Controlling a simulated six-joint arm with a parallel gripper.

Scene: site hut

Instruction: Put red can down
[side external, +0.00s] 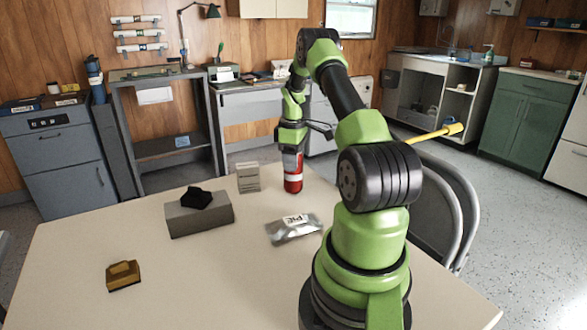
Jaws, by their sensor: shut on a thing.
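The red can (293,184) is upright near the far edge of the table (80,260), with a pale band around its upper part. My gripper (292,153) points down from above and is shut on the top of the can. I cannot tell whether the can's base touches the table or hangs just above it. The fingers are small in this view and partly merge with the can's top.
A small grey box (248,177) stands left of the can. A silver pouch (293,229) lies nearer. A grey block (190,220) with a black lump (196,198) on it and a yellow-brown object (123,275) are further left. A folding chair (458,200) stands right.

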